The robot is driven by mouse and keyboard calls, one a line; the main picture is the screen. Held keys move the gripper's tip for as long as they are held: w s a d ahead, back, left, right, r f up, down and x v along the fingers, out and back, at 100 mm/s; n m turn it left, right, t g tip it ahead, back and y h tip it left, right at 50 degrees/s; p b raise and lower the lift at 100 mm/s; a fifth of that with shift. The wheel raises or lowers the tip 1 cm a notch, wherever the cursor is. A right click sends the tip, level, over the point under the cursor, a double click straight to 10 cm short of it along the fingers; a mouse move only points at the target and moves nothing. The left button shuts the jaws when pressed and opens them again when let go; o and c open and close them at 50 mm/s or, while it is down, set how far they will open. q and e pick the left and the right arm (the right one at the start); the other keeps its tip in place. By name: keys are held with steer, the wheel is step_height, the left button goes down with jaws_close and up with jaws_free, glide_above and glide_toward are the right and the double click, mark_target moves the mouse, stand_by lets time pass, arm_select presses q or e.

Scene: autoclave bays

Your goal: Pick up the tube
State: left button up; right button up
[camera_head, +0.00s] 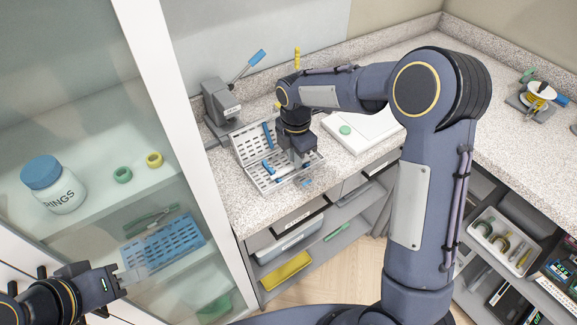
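An open perforated metal tray (262,182) with a raised perforated lid (244,147) sits on the speckled counter, with several blue pieces in it. One is a blue rod-like piece (268,167); I cannot tell whether any is the tube. My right gripper (298,163) points down over the right part of the tray. Its fingers are small and dark, so its opening and any hold are unclear. My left gripper (128,277) is at lower left, in front of the glass cabinet and near a blue perforated rack (162,244) behind the glass. Its opening is unclear.
A grey press with a blue handle (222,103) stands behind the tray. A white board with a green disc (345,130) lies to the right. The glass cabinet holds a blue-lidded jar (54,184). Open shelves below hold a yellow tray (286,271). My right arm hides part of the counter.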

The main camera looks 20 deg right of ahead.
steer(key=shift+f, duration=0.8)
jaws_close()
steer(key=shift+r, duration=0.1)
